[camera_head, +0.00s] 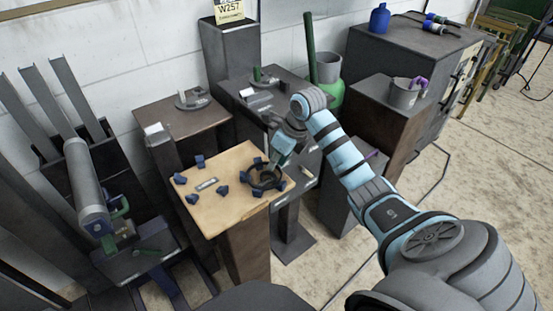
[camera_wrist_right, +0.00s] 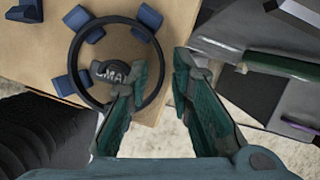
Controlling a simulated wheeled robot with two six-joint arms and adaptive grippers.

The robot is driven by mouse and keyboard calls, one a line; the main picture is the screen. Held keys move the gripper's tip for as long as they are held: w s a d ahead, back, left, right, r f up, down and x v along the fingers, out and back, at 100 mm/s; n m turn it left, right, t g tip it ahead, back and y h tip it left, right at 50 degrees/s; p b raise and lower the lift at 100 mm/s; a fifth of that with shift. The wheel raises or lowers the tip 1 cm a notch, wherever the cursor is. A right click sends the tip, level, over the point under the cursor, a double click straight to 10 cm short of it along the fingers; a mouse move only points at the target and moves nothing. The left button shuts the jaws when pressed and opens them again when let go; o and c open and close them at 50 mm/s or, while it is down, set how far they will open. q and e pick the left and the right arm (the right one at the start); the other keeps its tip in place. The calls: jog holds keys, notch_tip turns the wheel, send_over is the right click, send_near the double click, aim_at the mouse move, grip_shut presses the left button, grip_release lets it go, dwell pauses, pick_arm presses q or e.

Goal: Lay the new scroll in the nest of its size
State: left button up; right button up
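A black ring (camera_head: 265,178) lies among several dark blue blocks on a wooden board (camera_head: 222,219). The ring (camera_wrist_right: 73,66) also shows in the right wrist view, around a dark round label (camera_wrist_right: 108,72) whose lettering is partly hidden. I cannot tell whether this ring is the new scroll. To its left, another group of blue blocks surrounds a small plate (camera_head: 206,184) and holds no ring. My right gripper (camera_wrist_right: 157,70) is open over the ring's right side, one finger over its inside and the other outside; the ring's rim passes between them. My left gripper is not in view.
Dark pedestals surround the board. Behind my right arm stand a green vessel (camera_head: 331,99) and a grey pot (camera_head: 404,96) on a block. Open floor lies at right.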

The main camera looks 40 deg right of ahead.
jog(key=v, duration=1.2)
dwell(0.3)
